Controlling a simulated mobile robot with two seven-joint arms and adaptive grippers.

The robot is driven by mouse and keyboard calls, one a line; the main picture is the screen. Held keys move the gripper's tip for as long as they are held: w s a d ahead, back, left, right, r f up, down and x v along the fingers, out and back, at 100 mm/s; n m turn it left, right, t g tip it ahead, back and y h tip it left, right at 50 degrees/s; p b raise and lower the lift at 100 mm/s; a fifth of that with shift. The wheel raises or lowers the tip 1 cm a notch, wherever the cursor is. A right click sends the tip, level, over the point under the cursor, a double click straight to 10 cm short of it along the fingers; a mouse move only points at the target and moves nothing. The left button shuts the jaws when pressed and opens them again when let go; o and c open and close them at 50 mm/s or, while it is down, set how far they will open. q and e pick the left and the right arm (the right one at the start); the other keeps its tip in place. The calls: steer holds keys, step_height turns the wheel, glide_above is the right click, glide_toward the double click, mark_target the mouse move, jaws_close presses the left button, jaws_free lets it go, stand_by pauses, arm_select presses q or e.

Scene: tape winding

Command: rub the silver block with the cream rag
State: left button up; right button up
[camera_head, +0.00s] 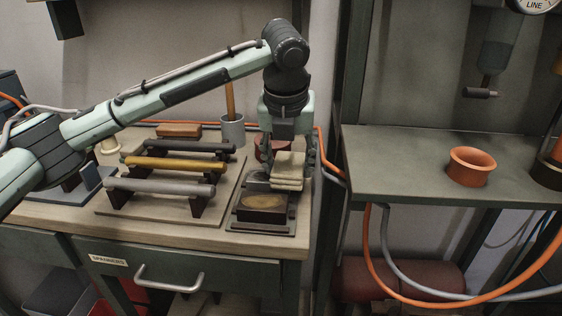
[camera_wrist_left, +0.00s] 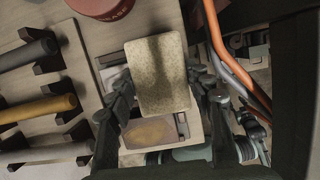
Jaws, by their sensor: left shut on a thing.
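The cream rag (camera_head: 288,168) is a folded, layered pad. My left gripper (camera_head: 290,160) is shut on it, with a finger at each side, and holds it over the rear of a dark tray (camera_head: 261,226). The rag also fills the middle of the left wrist view (camera_wrist_left: 158,75). A grey block that looks like the silver block (camera_head: 257,182) lies on the tray, partly hidden by the rag and a finger. Whether rag and block touch I cannot tell. My right gripper is not in view.
In front of the block is a dark box with a yellowish oval top (camera_head: 263,203). A rack with grey (camera_head: 160,187), yellow (camera_head: 172,163) and dark (camera_head: 192,145) bars stands to the left. A grey cup (camera_head: 232,131) stands behind. A shelf (camera_head: 400,160) with an orange pot (camera_head: 469,167) is right.

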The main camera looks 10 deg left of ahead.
mark_target(250, 173)
arm_select(q)
steer(key=shift+a, duration=0.1)
steer(key=shift+a, duration=1.95)
steer(key=shift+a+f, duration=0.1)
steer(key=shift+a, duration=1.75)
steer(key=shift+r, duration=3.05)
step_height(250, 173, up, 3)
